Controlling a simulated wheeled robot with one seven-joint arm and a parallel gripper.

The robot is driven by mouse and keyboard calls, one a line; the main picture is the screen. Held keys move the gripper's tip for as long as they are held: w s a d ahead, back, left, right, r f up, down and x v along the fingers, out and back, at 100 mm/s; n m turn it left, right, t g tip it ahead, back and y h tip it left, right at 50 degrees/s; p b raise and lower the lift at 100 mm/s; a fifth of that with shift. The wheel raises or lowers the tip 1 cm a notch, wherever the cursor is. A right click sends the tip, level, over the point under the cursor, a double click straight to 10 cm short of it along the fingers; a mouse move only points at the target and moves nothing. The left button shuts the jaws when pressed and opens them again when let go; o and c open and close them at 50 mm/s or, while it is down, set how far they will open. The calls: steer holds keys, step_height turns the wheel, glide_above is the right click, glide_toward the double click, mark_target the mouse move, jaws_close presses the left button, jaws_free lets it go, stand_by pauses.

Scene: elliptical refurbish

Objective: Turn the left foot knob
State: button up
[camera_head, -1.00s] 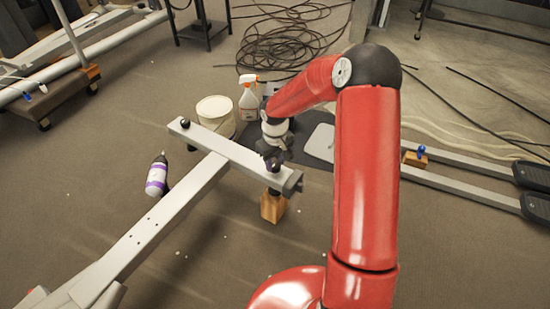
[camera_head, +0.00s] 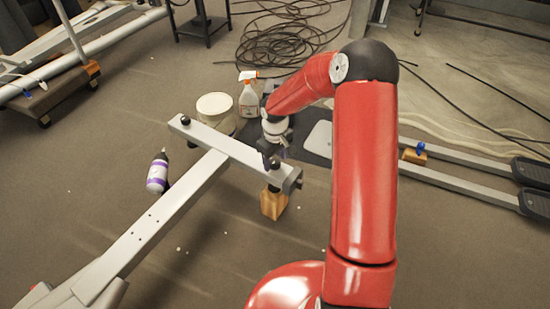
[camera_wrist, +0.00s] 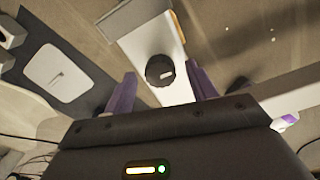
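A grey crossbar (camera_head: 225,148) sits on the end of a long silver beam. A dark round knob (camera_head: 185,120) is on its left end in the head view. Another dark knob (camera_head: 274,163) near its right end is partly hidden by my gripper (camera_head: 273,156). In the wrist view, a black ribbed knob (camera_wrist: 160,70) with a pale mark stands on the bar's face. My gripper (camera_wrist: 163,90) is open, its purple-tipped fingers well apart on either side of the knob. The knob appears centred between them, with visible gaps. I cannot tell the exact depth.
A wooden block (camera_head: 273,204) is under the bar's right end. A white bucket (camera_head: 216,112), a spray bottle (camera_head: 249,95) and a purple-labelled bottle (camera_head: 157,173) stand or lie nearby. Pedal rails (camera_head: 460,184) are at right.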

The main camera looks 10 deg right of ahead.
steer(key=shift+r+p, duration=0.65)
steer(key=shift+r, duration=3.25)
steer(key=shift+r, duration=0.35)
step_height(320, 180, up, 9)
steer(key=t+h+p, duration=0.1)
steer(key=p, duration=0.1)
glide_above(275, 162)
steer(key=s, duration=0.4)
steer(key=s+r+m+t+p, duration=0.1)
steer(key=s+r+m, duration=0.1)
steer(key=s+r, duration=0.6)
steer(key=s+r+m+t+p, duration=0.1)
steer(key=s+r+m, duration=0.1)
steer(key=s+r, duration=0.3)
steer(key=s+r+m+t+y+p, duration=0.1)
steer(key=s+r, duration=0.4)
steer(key=s, duration=0.6)
steer(key=shift+s+r+m+t+p, duration=0.15)
steer(key=shift+s+m+t+p, duration=0.3)
steer(key=shift+t, duration=0.35)
